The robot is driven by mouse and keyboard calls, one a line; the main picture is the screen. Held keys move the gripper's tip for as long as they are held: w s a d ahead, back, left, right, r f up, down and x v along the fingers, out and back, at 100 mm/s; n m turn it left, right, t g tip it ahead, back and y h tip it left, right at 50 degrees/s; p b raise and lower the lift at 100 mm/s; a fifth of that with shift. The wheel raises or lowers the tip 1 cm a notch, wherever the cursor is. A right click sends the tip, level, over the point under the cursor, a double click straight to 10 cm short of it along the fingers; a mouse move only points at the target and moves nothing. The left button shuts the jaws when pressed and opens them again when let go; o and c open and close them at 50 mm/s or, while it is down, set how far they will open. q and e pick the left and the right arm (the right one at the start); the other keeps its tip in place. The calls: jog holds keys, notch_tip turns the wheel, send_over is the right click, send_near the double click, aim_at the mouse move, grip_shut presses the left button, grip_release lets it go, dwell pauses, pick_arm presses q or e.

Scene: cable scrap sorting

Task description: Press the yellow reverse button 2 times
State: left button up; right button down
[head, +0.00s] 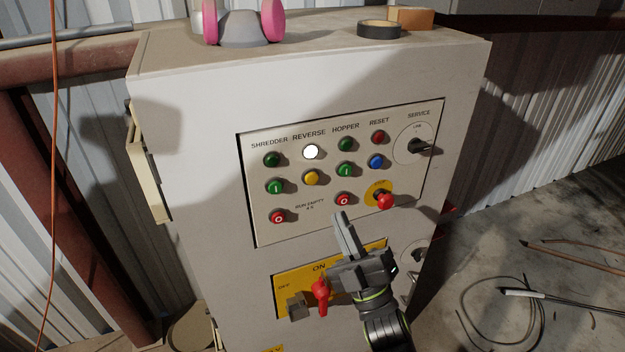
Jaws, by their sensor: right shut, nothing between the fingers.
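The yellow reverse button (311,178) is on the control panel (268,232), in the column labelled REVERSE. Above it a round lamp (311,152) glows white. My right gripper (341,219) is shut and empty. Its fingertips appear below and to the right of the yellow button, under the red stop button (344,199) of the hopper column, and do not cover the yellow button. I cannot tell how far the fingertips are from the panel surface. My left gripper is not in view.
Green buttons, a blue button (376,161), a red mushroom button (385,201) and a service switch (419,147) share the panel. A red-handled main switch (320,292) is below. Pink earmuffs (270,20) and black tape (379,29) lie on the cabinet. Cables lie on the floor right.

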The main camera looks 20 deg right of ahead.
aim_at(311, 178)
jog(key=shift+r, duration=0.1)
dwell(0.3)
jog(key=w+b, duration=0.3)
jog(key=w, duration=0.5)
jog(key=shift+w+a+b, duration=0.35)
jog(key=shift+w, duration=0.05)
jog(key=shift+w, duration=0.15)
dwell(1.7)
jog(key=shift+w, duration=0.3)
